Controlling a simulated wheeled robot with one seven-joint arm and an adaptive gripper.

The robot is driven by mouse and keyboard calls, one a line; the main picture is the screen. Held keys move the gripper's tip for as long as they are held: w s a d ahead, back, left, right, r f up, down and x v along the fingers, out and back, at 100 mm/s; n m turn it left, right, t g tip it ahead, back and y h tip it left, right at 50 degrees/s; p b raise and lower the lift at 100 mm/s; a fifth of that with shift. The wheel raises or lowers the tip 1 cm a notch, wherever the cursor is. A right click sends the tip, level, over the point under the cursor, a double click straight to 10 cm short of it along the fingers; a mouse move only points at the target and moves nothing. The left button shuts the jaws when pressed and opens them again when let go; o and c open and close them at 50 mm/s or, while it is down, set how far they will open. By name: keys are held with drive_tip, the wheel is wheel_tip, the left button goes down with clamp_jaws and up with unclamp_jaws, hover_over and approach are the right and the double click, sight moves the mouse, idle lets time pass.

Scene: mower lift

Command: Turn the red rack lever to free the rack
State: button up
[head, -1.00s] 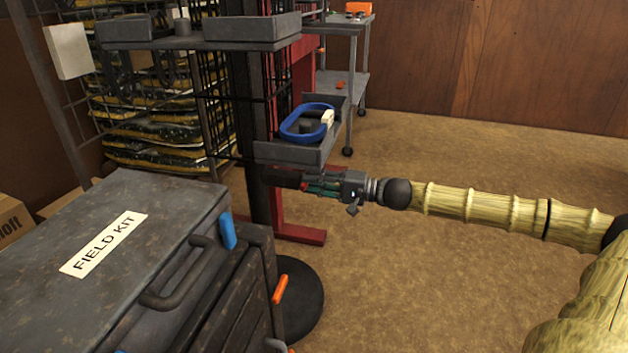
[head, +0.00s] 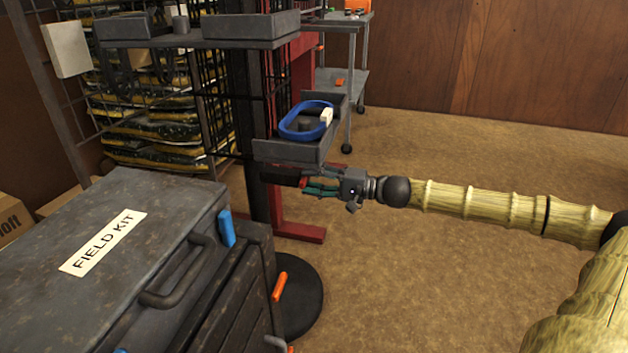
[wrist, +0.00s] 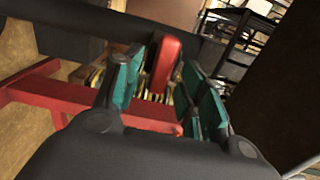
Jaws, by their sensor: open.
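The red rack lever (wrist: 166,64) shows in the wrist view as an upright red handle in front of a dark bar. My gripper (wrist: 160,80) is open, with a green-padded finger on each side of the lever's line. The lever appears between the fingers, and I cannot tell whether either pad touches it. In the head view my gripper (head: 318,188) is level under the small tray and points left toward the rack post (head: 257,190). A small bit of red shows at the fingertips there; most of the lever is hidden.
The grey tray (head: 290,151) holding a blue loop (head: 303,122) hangs just above my gripper. A field kit box (head: 125,215) stands at front left. A red base frame (head: 300,232) lies below. Open carpet (head: 430,270) spreads to the right.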

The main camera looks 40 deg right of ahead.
drive_tip(key=v, duration=1.2)
idle(0.6)
idle(0.5)
